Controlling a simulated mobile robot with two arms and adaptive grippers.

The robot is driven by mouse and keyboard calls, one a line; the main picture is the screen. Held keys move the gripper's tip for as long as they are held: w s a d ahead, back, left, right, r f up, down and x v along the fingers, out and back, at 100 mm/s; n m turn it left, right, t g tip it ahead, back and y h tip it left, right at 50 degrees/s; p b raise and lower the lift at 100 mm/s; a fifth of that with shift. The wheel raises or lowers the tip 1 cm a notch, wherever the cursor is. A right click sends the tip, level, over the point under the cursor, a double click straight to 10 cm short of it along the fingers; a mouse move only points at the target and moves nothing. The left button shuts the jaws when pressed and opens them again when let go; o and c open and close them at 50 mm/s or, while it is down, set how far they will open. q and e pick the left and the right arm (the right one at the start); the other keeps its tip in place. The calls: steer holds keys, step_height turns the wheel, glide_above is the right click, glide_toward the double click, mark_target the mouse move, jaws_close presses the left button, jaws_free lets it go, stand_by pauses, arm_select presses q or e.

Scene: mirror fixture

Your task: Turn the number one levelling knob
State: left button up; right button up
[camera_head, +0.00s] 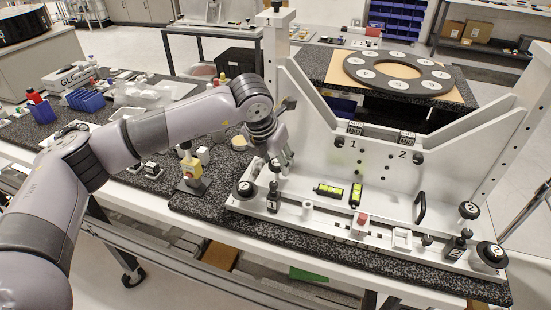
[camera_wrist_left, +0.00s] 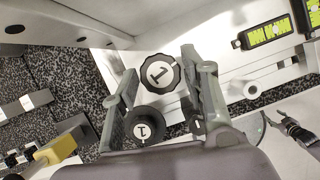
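The white mirror fixture (camera_head: 390,180) carries two black knobs marked 1 at its left end. A scalloped one (camera_wrist_left: 160,73) shows between the left gripper's fingers in the wrist view; in the head view it is at the fingertips (camera_head: 274,165). A rounder black knob (camera_wrist_left: 144,128) sits nearer the front corner, also visible in the head view (camera_head: 245,189). My left gripper (camera_head: 282,164) is open, its fingers pointing down; they also show apart in the wrist view (camera_wrist_left: 159,62). I cannot tell whether they touch the scalloped knob.
Two green spirit levels (camera_head: 355,195) lie on the fixture base. A dark clamp post (camera_head: 272,198) stands close to the gripper. Knobs marked 2 (camera_head: 469,210) are at the right end. A holed dark disc (camera_head: 397,73) lies behind.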

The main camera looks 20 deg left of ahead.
arm_select(q)
steer(key=c, duration=0.7)
steer(key=shift+f+m+h+b, duration=0.25)
steer(key=shift+m+b, duration=0.55)
steer(key=shift+b, duration=0.45)
steer(key=shift+r+m+h+b, duration=0.25)
steer(key=shift+m+h+b, duration=0.15)
steer(key=shift+m, duration=0.3)
steer(key=shift+a, duration=0.1)
steer(key=o, duration=1.1)
steer(key=v, duration=1.2)
steer(key=shift+w+r, duration=0.1)
steer(key=shift+w, duration=0.05)
